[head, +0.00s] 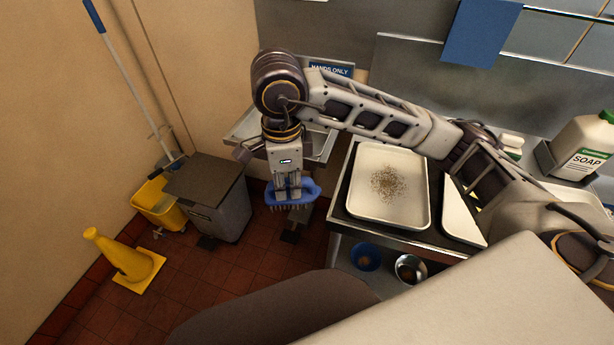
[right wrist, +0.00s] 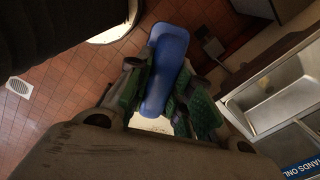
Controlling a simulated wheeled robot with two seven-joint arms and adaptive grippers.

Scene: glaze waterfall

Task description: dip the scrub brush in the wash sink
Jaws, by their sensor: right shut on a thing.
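The scrub brush (head: 291,194) has a blue body with bristles facing down. My right gripper (head: 287,186) is shut on it and holds it in the air, in front of the small steel sink marked HANDS ONLY (head: 322,146). In the right wrist view the blue brush (right wrist: 166,62) sits between the green-padded fingers (right wrist: 166,92), above the red tile floor. The HANDS ONLY basin (right wrist: 282,92) lies to its right there, apart from the brush. I cannot make out a separate wash sink. My left gripper is not in view.
A steel counter right of the brush bears a white tray (head: 361,208) with brown specks and a soap jug (head: 580,150). Bowls (head: 366,257) sit on its lower shelf. A grey bin (head: 222,215), yellow mop bucket (head: 158,204) and yellow cone (head: 125,259) stand at left.

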